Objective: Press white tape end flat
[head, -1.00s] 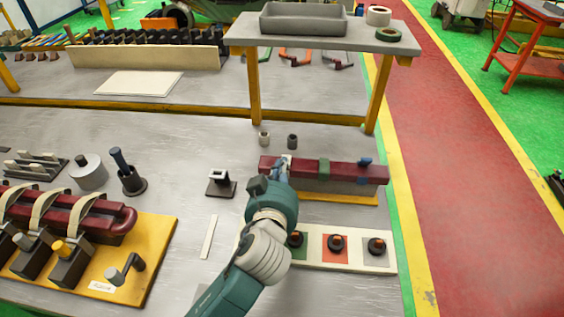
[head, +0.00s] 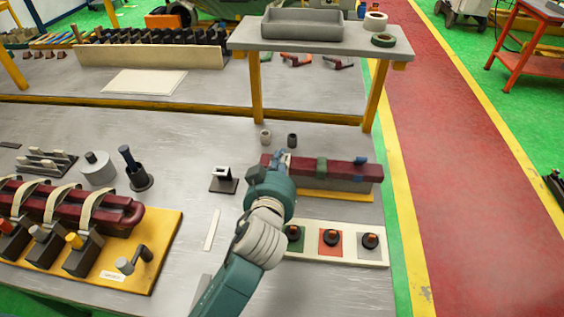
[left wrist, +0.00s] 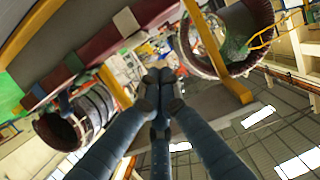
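A maroon bar (head: 338,170) lies on a grey and yellow support on the table. It carries a green tape band (head: 321,168) in the middle and a blue one (head: 360,161) near its right end. My left gripper (head: 281,157) is at the bar's left end and covers part of it; the white tape is hidden there in the head view. In the left wrist view, a white tape patch (left wrist: 126,22) shows on the maroon bar, beyond the fingertips (left wrist: 160,76). The fingers are drawn together with nothing seen between them. I cannot tell whether they touch the bar. My right gripper is out of view.
A pale panel (head: 345,246) with dark knobs lies in front of the bar. A raised shelf (head: 330,42) with a grey tray stands behind. Two small cups (head: 265,137) stand behind the bar. A yellow board (head: 165,245) with maroon coils is at left.

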